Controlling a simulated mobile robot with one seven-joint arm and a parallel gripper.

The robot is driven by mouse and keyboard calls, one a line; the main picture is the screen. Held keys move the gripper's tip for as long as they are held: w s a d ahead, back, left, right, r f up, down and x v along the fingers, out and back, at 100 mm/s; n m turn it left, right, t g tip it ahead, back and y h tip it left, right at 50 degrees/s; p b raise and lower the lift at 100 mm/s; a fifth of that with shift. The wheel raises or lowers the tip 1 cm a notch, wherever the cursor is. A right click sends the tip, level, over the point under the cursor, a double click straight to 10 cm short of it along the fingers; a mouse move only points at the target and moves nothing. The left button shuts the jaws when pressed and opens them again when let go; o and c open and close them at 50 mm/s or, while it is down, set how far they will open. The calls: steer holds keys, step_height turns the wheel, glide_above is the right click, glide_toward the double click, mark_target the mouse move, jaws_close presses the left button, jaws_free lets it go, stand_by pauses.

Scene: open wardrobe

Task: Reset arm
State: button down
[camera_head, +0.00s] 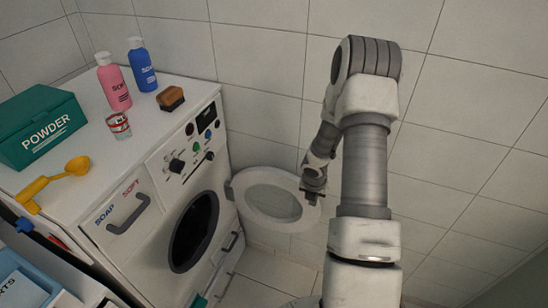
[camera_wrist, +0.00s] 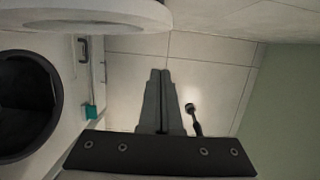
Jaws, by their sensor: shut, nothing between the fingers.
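My arm rises on the right of the head view and bends down, so my gripper (camera_head: 313,192) hangs by the right edge of the washing machine's open round door (camera_head: 243,190). In the wrist view my gripper (camera_wrist: 160,73) has its two fingers together, with nothing between them, against the tiled floor. The door's pale rim (camera_wrist: 90,14) crosses the top left there. I cannot tell whether gripper and door touch.
The white washing machine (camera_head: 150,185) stands left, its drum opening (camera_head: 195,232) dark. On top are a green powder box (camera_head: 38,125), pink bottle (camera_head: 114,84), blue bottle (camera_head: 142,66), brush (camera_head: 171,97) and yellow scoop (camera_head: 55,180). A tiled wall (camera_head: 265,50) stands behind.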

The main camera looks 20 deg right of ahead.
steer(key=s+a+r+m+t+h, duration=0.1)
steer(key=a+r+m, duration=0.35)
steer(key=r, duration=0.85)
steer(key=s+a+r+m+h, duration=0.1)
steer(key=r+m+h, duration=0.1)
steer(key=r+m, duration=0.85)
steer(key=s+a+r+m+t+y, duration=0.2)
steer(key=s+a+r+m+y, duration=0.2)
steer(key=s+a+r+m, duration=0.8)
steer(key=s+a+r, duration=0.4)
steer(key=s, duration=0.2)
steer(key=shift+t+y, duration=0.4)
steer(key=shift+s+a, duration=0.1)
steer(key=shift+a, duration=0.1)
